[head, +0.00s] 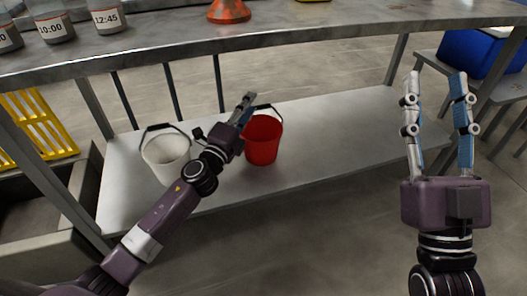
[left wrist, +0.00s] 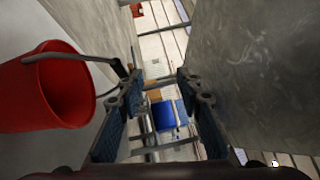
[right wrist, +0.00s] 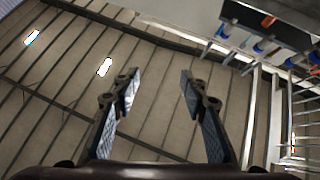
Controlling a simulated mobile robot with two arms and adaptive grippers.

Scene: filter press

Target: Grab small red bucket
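The small red bucket (head: 262,142) stands upright on the lower shelf, its dark handle raised. My left gripper (head: 246,107) is just above and left of the bucket's rim, near the handle. In the left wrist view the red bucket (left wrist: 50,88) is at the left, outside the fingers. Its handle reaches toward one finger; I cannot tell whether they touch. The left gripper (left wrist: 160,88) is open, with nothing between its fingers. My right gripper (head: 437,88) is raised at the right, open and empty; it also shows open in the right wrist view (right wrist: 155,85).
A white bucket (head: 166,155) stands on the lower shelf (head: 325,130), left of my left gripper. The metal tabletop (head: 280,38) above holds labelled jars (head: 52,24) and an orange funnel-like item (head: 229,11). The shelf is clear right of the red bucket.

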